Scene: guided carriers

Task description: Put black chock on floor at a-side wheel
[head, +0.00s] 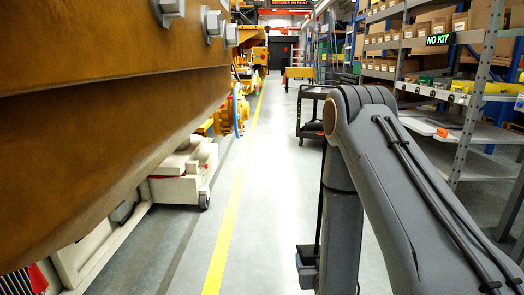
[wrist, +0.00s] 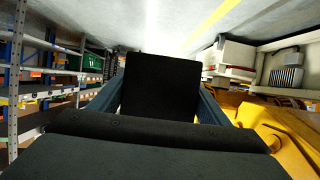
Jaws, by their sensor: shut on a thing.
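My gripper (wrist: 158,98) shows in the wrist view with one blue-grey finger on each side of a black block, which looks like the black chock (wrist: 160,82). It is shut on the chock and holds it off the floor. Dark surfaces fill the bottom of the wrist view. In the head view my arm crosses the right side, and the gripper and chock do not show. A small dark wheel (head: 204,200) stands under the corner of a cream carrier (head: 184,178). I see no label that tells whether it is the a-side wheel.
A large brown-yellow load (head: 110,110) overhangs the left of the head view. A yellow line (head: 231,205) runs along the clear grey aisle. A dark cart (head: 313,112) and shelving (head: 480,90) stand on the right. The wrist view has the floor (wrist: 165,25) at its top.

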